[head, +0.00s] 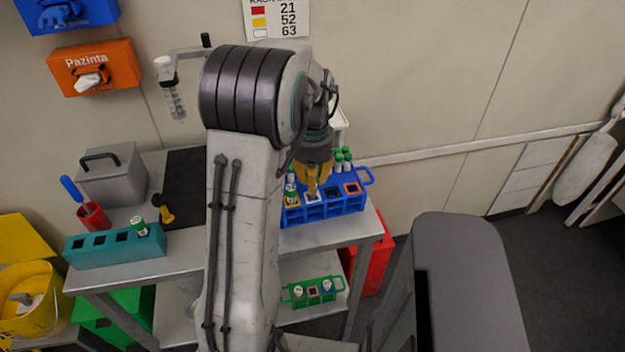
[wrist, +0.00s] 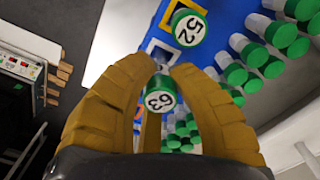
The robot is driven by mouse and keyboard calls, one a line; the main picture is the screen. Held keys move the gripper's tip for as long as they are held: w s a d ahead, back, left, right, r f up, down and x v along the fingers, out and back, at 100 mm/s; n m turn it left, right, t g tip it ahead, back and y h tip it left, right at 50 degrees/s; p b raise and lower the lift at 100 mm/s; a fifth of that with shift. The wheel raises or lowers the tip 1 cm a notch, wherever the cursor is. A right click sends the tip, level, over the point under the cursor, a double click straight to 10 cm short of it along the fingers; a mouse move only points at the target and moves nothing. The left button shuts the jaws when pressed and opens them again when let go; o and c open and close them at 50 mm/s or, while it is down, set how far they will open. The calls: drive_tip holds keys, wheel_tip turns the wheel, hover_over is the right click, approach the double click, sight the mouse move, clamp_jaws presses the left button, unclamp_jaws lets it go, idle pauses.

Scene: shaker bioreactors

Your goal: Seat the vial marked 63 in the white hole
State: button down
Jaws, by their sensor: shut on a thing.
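The vial marked 63 (wrist: 160,97) has a green-rimmed cap with a white top and sits between the yellow fingers of my gripper (wrist: 164,75), which is shut on it. The white-framed hole (wrist: 152,46) shows just past the fingertips in the wrist view, partly covered by them. In the head view my gripper (head: 313,182) is over the blue rack (head: 330,210), close above the white hole (head: 313,198). The fingers hide the held vial there, and I cannot tell whether its lower end is inside the hole.
A vial marked 52 (wrist: 188,28) stands in the rack next to the white hole. An orange-framed hole (head: 352,188) is farther right. Several green-capped vials (head: 343,158) stand behind. A teal rack (head: 115,245) is at left. The wall sign (head: 276,18) pairs white with 63.

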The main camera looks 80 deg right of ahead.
drive_tip(key=shift+f+b, duration=1.15)
drive_tip(key=shift+f, duration=0.45)
idle(1.9)
drive_tip(key=c, duration=1.1)
unclamp_jaws()
drive_tip(key=shift+r, duration=0.1)
wheel_tip(320, 180, up, 12)
drive_tip(key=shift+f, duration=0.1)
drive_tip(key=shift+w, duration=0.15)
